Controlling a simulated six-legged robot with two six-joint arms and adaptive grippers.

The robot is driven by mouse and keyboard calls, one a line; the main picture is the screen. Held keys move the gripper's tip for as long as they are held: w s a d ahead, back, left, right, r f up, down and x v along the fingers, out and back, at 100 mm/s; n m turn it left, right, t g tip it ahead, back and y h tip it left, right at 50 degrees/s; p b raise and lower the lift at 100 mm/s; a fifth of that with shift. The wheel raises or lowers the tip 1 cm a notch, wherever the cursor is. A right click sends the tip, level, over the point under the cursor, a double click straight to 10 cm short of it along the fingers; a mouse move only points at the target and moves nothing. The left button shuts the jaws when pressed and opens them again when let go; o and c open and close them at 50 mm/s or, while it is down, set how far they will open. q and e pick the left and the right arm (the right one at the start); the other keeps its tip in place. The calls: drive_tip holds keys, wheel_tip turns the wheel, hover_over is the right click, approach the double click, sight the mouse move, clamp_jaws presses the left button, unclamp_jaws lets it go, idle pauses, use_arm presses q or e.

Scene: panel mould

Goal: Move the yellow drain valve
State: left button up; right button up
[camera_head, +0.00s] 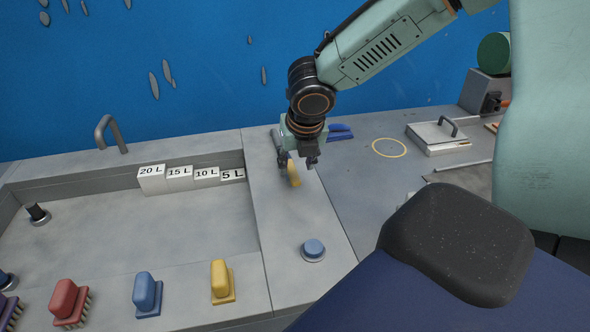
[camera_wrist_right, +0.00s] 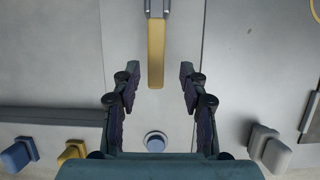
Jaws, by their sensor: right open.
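The yellow drain valve (camera_head: 293,174) is a slim yellow lever on the grey panel strip right of the basin. In the right wrist view the yellow lever (camera_wrist_right: 156,55) runs down from a grey mount (camera_wrist_right: 156,8) at the top edge. My right gripper (camera_head: 298,162) is over the valve and hides part of it. In the right wrist view the right gripper (camera_wrist_right: 159,78) is open, with one finger on each side of the lever's lower end and a gap to both. My left gripper is not in view.
A blue round knob (camera_head: 313,249) sits on the strip in front of the valve. The basin (camera_head: 130,235) lies left, with white litre blocks (camera_head: 179,177) at its back edge. Brushes (camera_head: 148,294) line its front. A lidded box (camera_head: 438,136) stands right, beside a yellow ring (camera_head: 389,148).

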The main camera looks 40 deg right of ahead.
sight(290, 166)
drive_tip(key=shift+w+a+f+b, duration=0.15)
drive_tip(key=shift+w+f, duration=0.2)
drive_tip(key=shift+f, duration=0.2)
drive_tip(key=shift+w+f+b, duration=0.15)
drive_tip(key=shift+w+f, duration=0.2)
drive_tip(key=shift+f, duration=0.2)
drive_tip(key=shift+s+d, duration=0.25)
drive_tip(key=shift+d, duration=0.05)
drive_tip(key=shift+w+a+f, duration=0.1)
drive_tip(key=shift+w+a, duration=0.1)
drive_tip(key=shift+w, duration=0.1)
drive_tip(key=c, duration=0.4)
drive_tip(key=shift+s, duration=0.15)
clamp_jaws()
drive_tip(key=shift+d, duration=0.1)
